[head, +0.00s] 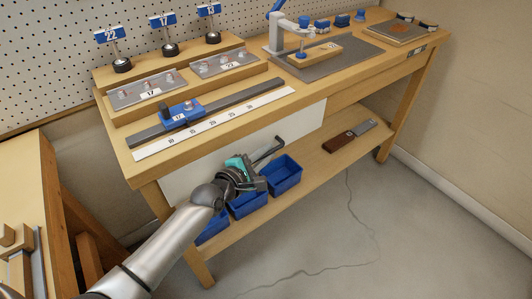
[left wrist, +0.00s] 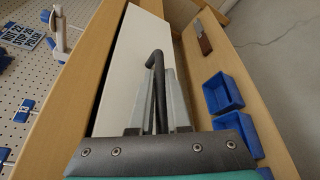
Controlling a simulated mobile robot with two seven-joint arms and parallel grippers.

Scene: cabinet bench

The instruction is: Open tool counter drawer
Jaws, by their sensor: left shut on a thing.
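The drawer has a plain white front (head: 300,126) under the bench top. It also shows in the left wrist view (left wrist: 137,50), with a dark gap along the edge nearest the bench top. A dark bar handle (head: 268,151) stands out from the front and shows bent at its end in the left wrist view (left wrist: 155,60). My left gripper (head: 258,168) is at the handle, its grey fingers (left wrist: 157,100) on either side of the bar, shut on it. My arm and gripper hide part of the drawer front. My right gripper is in neither view.
Blue bins (head: 281,175) stand on the lower shelf (head: 310,165) just below my left gripper. A white ruler strip (head: 215,123) and fixtures lie on the bench top. The floor in front is clear.

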